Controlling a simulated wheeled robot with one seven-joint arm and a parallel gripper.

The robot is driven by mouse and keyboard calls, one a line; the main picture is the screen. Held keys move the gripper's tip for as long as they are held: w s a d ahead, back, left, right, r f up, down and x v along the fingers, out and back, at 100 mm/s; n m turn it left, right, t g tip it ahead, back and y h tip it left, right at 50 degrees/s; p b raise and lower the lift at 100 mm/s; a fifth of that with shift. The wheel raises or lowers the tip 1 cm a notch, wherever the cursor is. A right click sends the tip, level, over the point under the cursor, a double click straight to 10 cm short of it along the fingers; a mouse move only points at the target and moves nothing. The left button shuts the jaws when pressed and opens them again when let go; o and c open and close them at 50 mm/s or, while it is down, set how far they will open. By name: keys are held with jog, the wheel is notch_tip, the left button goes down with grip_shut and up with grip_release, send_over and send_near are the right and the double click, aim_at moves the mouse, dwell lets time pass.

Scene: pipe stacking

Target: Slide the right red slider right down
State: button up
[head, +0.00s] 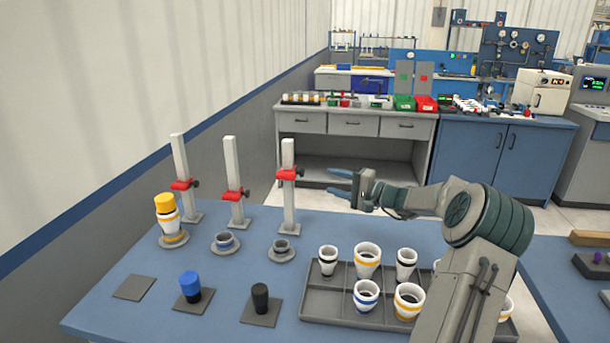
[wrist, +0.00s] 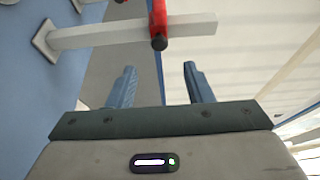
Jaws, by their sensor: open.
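Three upright grey posts stand in a row on the blue table, each with a red slider. The right red slider (head: 287,174) sits partway up the right post (head: 288,210), with a dark knob on its right side. It also shows in the wrist view (wrist: 160,16), with its dark knob facing my gripper. My gripper (head: 340,183) is to the right of that slider at about its height, blue fingers pointing left. In the wrist view my gripper (wrist: 158,78) is open and empty, its fingers apart from the slider and knob.
The middle slider (head: 234,194) and left slider (head: 182,184) sit lower on their posts. Small cups stand on discs (head: 281,252) before the posts. A grey tray (head: 335,308) of several cups stands below my arm. Blue and black pieces stand on square pads (head: 134,287) in front.

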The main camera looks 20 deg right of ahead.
aim_at(290, 174)
jog(key=p+x, duration=0.1)
jog(key=x, duration=0.9)
jog(key=shift+w, duration=0.1)
jog(key=shift+f, duration=0.1)
grip_shut()
